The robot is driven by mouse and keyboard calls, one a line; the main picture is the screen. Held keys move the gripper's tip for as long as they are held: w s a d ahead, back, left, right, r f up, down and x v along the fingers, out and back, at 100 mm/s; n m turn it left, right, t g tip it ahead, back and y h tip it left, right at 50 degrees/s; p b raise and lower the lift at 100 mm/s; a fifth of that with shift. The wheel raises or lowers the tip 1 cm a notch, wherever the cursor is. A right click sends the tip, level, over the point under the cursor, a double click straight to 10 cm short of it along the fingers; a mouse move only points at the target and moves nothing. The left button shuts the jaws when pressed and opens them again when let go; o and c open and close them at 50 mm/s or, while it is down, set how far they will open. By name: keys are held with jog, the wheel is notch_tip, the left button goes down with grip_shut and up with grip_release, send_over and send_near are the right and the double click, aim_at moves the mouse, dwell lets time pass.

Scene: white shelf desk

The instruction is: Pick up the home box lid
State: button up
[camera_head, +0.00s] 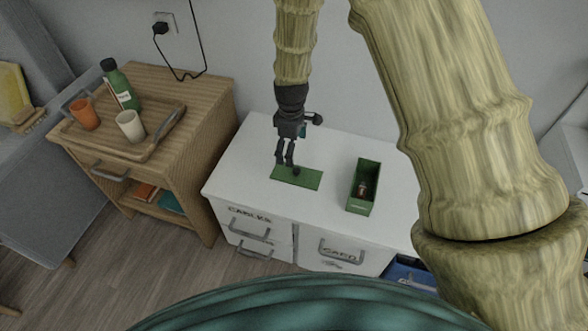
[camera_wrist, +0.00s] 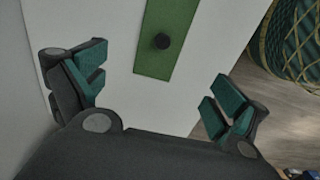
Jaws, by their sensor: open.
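The home box lid (camera_head: 310,180) is a flat green rectangle lying on the white desk, left of the green box. In the wrist view the lid (camera_wrist: 182,18) shows with a small dark round knob (camera_wrist: 161,41) on it. My gripper (camera_head: 285,163) is above the lid, with its fingers pointing down. In the wrist view my gripper (camera_wrist: 158,100) is open, its two teal-padded fingers wide apart, with nothing between them. The lid lies beyond the fingers in that view. The exact height of the fingertips above the lid is hard to tell.
An open green box (camera_head: 353,193) with a small dark red item inside stands right of the lid. The white desk (camera_head: 232,172) is otherwise mostly clear. A wooden cabinet (camera_head: 210,100) at left holds a tray with a green bottle (camera_head: 122,88) and two cups.

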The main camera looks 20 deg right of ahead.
send_over(290, 173)
notch_tip(290, 173, down, 5)
jog(key=shift+r+b, duration=0.15)
jog(key=shift+b, duration=0.25)
jog(key=shift+w+f+b, duration=0.1)
jog(key=shift+f+b, duration=0.55)
jog(key=shift+f, duration=2.3)
grip_shut()
